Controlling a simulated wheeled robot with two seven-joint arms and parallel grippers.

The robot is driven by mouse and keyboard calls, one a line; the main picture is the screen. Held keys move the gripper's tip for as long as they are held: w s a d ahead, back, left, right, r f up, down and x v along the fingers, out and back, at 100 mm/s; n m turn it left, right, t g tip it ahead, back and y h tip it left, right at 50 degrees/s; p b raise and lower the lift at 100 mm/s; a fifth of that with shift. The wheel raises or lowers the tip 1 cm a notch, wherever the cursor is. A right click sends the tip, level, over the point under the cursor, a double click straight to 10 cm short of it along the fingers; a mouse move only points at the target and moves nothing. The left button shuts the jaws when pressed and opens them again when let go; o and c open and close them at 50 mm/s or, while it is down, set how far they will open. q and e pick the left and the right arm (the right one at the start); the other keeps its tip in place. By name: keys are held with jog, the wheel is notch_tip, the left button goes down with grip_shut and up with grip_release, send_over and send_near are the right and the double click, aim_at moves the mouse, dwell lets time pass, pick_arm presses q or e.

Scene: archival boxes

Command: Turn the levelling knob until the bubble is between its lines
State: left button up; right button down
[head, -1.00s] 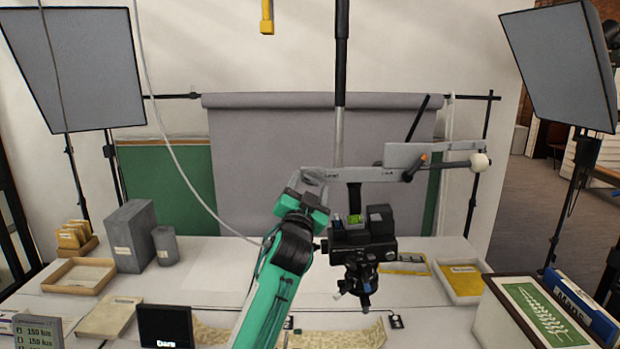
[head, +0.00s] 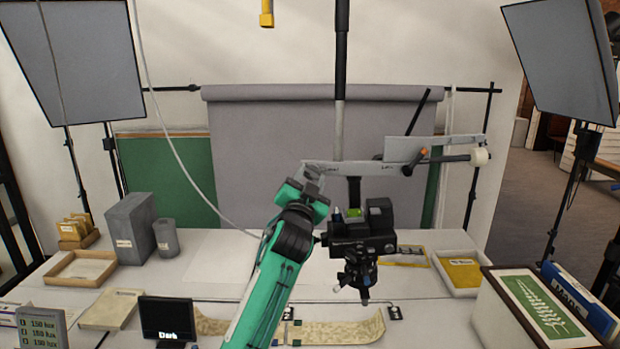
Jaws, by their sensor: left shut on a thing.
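My left gripper (head: 318,178) is at the left end of a grey crossbar (head: 345,168) on the camera stand, above and left of the black camera (head: 360,225). It is shut, apparently on the levelling knob, which the fingers and wrist hide. A small yellow-green block, likely the bubble level (head: 352,213), sits on top of the camera. Its bubble and lines are too small to read. My right gripper is out of view.
The camera hangs on a black-and-grey column (head: 340,110) above a white table. A patterned strip (head: 345,331) lies below it. A white tray (head: 441,268) and a white box (head: 495,305) stand at right. A small dark screen (head: 167,320) is at front left.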

pick_arm(q)
jog(key=m+p, duration=0.1)
jog(key=m, duration=0.1)
jog(key=m+g+h+p, duration=0.1)
jog(key=m+p, duration=0.1)
jog(key=shift+a+r+h+p, duration=0.15)
jog(key=shift+r+h+p, duration=0.05)
jog(key=shift+h+p, duration=0.1)
jog(key=shift+m+g+p, duration=0.35)
jog(key=shift+m+g, duration=0.05)
jog(key=shift+m, duration=0.5)
jog(key=shift+f+m+g+h, duration=0.15)
jog(key=shift+m+g+h, duration=0.35)
jog(key=shift+m, duration=0.8)
jog(key=o, duration=1)
